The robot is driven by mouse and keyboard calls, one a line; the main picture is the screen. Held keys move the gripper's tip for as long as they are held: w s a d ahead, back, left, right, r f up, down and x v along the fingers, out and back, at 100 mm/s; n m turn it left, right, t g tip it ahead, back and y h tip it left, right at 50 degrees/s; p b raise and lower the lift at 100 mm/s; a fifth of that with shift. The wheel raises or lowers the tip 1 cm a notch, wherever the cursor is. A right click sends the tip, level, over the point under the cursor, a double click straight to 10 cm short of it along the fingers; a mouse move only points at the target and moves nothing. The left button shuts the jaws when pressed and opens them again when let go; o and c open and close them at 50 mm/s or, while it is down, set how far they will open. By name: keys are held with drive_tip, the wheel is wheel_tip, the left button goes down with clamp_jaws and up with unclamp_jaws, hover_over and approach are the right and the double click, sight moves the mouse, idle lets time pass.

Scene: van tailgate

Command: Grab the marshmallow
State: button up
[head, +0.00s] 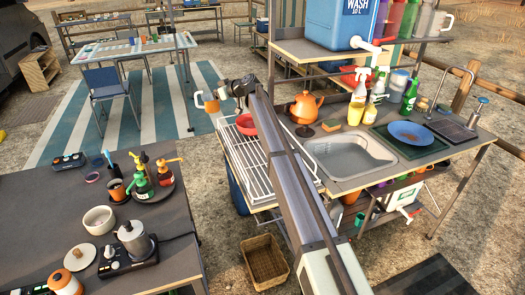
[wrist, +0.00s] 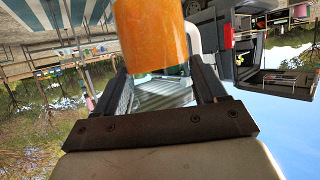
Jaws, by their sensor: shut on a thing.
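My gripper (head: 226,91) is at the end of the raised arm, in the air beside the left end of the sink counter. An orange mug (head: 211,104) is at its fingertips, with a pale handle on its left. In the wrist view the orange mug (wrist: 152,32) stands out beyond the two dark fingers (wrist: 163,78). The jaws are shut on it, but the exact contact is hard to see. I cannot make out a marshmallow in either view.
A wire dish rack (head: 255,165) with a red bowl (head: 247,124) lies below the arm. The sink (head: 350,153), orange kettle (head: 306,106) and bottles are to the right. A dark table (head: 150,218) with a pot and cooker is front left. A wicker basket (head: 265,262) sits on the ground.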

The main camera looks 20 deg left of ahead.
drive_tip(key=w+d+r+m+t, duration=0.1)
drive_tip(key=d+r, duration=0.1)
drive_tip(key=d, duration=1.1)
drive_tip(key=w+d+r+m+t, duration=0.1)
drive_tip(key=d+t, duration=0.1)
drive_tip(key=d, duration=1)
drive_tip(key=s+d+f+g, duration=0.1)
drive_tip(key=s+d, duration=0.4)
drive_tip(key=s, duration=0.2)
drive_tip(key=s+d+n+g, duration=0.1)
drive_tip(key=s+d, duration=0.3)
drive_tip(key=s, duration=0.4)
drive_tip(key=shift+s+d+f, duration=0.25)
drive_tip(key=shift+d+f, duration=0.1)
drive_tip(key=shift+s+n+g, duration=0.25)
drive_tip(key=shift+n+g, duration=0.05)
drive_tip(key=shift+s+f, duration=0.1)
drive_tip(key=shift+f, duration=0.1)
drive_tip(key=shift+c, duration=0.8)
drive_tip(key=shift+f, duration=4.9)
drive_tip(key=shift+f, duration=0.1)
